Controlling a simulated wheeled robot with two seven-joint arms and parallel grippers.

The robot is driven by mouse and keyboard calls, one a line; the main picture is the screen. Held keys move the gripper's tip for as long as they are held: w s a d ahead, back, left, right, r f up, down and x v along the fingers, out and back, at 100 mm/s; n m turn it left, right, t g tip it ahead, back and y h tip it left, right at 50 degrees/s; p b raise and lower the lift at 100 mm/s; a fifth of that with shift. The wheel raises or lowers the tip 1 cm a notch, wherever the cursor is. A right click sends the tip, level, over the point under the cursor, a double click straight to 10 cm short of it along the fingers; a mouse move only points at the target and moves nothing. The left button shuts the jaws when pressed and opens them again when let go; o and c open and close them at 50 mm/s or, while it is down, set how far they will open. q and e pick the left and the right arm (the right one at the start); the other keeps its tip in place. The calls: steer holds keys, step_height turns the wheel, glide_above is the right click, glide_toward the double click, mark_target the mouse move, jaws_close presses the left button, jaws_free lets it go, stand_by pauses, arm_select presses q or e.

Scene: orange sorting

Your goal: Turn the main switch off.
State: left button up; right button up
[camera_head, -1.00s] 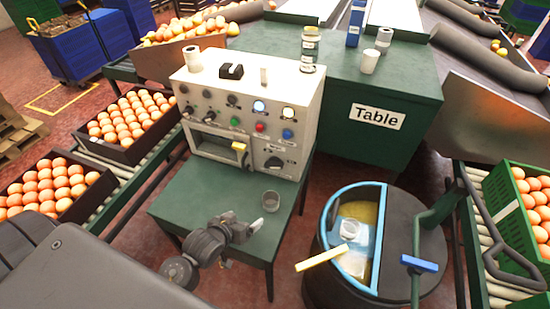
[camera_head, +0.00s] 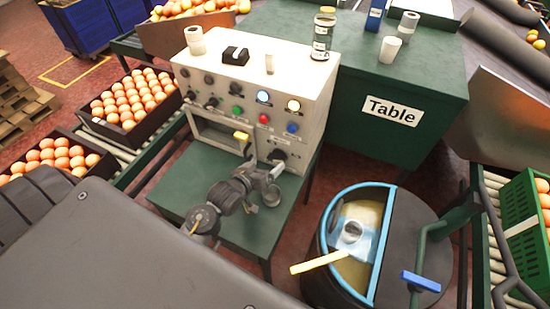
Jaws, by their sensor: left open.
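A white control box (camera_head: 245,95) stands on a green table (camera_head: 180,180). Its front carries several knobs, coloured buttons and lights. A large black rotary knob (camera_head: 278,155) sits at the lower right of the front and looks like the main switch; its setting is too small to read. My left gripper (camera_head: 263,160) is open and empty, just in front of the lower right of the box, close to the left of and below this knob. I cannot tell if it touches. My right gripper is not in view.
A round black bin (camera_head: 420,240) with a blue rim stands to the right. Crates of oranges (camera_head: 130,132) are at the left.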

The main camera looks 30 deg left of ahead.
mark_target(275, 159)
arm_select(q)
steer(key=x, duration=0.6)
steer(key=shift+w, duration=0.1)
steer(key=c, duration=1)
